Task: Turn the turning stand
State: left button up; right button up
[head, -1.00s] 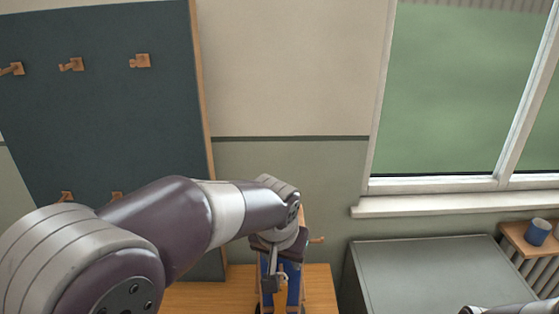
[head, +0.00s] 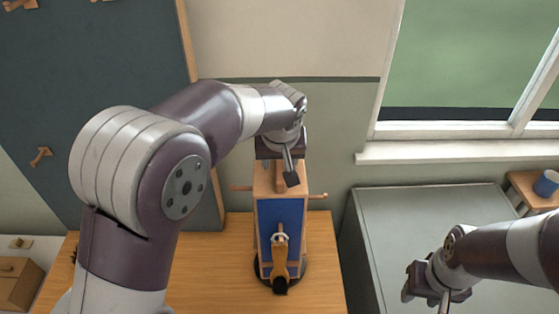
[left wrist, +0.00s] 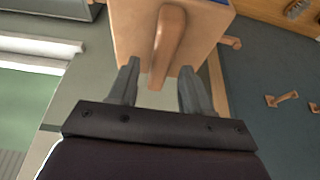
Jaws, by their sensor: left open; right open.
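The turning stand (head: 281,222) is an upright wooden block with a blue front panel, side pegs and a dark round base. It stands on the wooden table (head: 222,275). A wooden lever with a black end (head: 281,262) hangs on its front. My left gripper (head: 284,178) is open at the stand's top. In the left wrist view, the open left fingers (left wrist: 157,80) lie either side of the end of a wooden handle (left wrist: 168,40) on the stand; contact cannot be told. My right gripper (head: 434,292) is open and empty over the grey cabinet, partly cut off below.
A grey cabinet (head: 400,215) stands right of the table. A blue cup (head: 546,183) sits on a small wooden shelf at the far right. A dark board with pegs (head: 85,95) is on the wall at left. The table has clear room beside the stand.

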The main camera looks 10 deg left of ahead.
pick_arm(q)
jog(key=shift+f, duration=0.35)
jog(key=shift+s+d+f, duration=0.15)
jog(key=shift+s+f, duration=0.05)
jog(key=shift+s, duration=0.2)
jog(key=shift+w, duration=0.15)
jog(key=shift+w+f, duration=0.1)
jog(key=shift+w, duration=0.05)
jog(key=c, duration=0.5)
grip_shut()
